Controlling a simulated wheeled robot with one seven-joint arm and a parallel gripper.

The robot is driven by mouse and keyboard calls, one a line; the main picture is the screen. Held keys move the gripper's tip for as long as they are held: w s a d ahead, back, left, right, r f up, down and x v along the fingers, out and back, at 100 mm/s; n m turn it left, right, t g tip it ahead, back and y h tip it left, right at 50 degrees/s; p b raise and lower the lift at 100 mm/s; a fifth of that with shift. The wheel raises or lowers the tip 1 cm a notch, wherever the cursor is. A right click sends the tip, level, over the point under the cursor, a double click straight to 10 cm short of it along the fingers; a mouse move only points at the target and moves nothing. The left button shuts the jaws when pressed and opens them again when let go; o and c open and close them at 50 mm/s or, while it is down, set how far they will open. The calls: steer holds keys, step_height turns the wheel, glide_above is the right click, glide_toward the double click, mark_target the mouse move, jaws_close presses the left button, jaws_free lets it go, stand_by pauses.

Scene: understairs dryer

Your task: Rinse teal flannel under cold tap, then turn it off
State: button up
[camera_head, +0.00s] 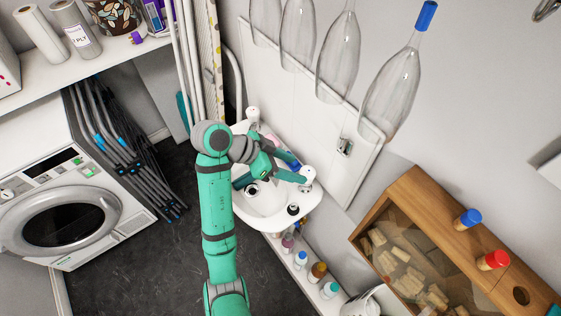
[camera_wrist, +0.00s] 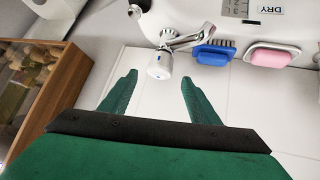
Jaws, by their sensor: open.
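A white basin (camera_head: 275,207) is fixed to the wall, partly covered by my arm. Its near tap (camera_head: 309,174) has a white head. In the wrist view this chrome tap (camera_wrist: 159,66) shows a blue mark on its head, and its spout points to the upper right. My gripper (camera_head: 300,171) is open and empty at the tap. In the wrist view my gripper (camera_wrist: 159,78) has one finger on each side of the tap head, which sits just beyond the fingertips. A dark teal patch (camera_head: 242,181) at the basin's left side may be the flannel; my arm partly hides it.
A second tap (camera_head: 253,114) stands at the basin's far end. A blue brush (camera_wrist: 215,53) and pink soap (camera_wrist: 272,56) lie along the rim. Several bottles stand below the basin. A wooden glass-fronted box (camera_head: 400,215) is at right, the dryer (camera_head: 75,215) at left.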

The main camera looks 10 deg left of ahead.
steer(key=shift+v, duration=2.1)
steer(key=shift+w, duration=0.1)
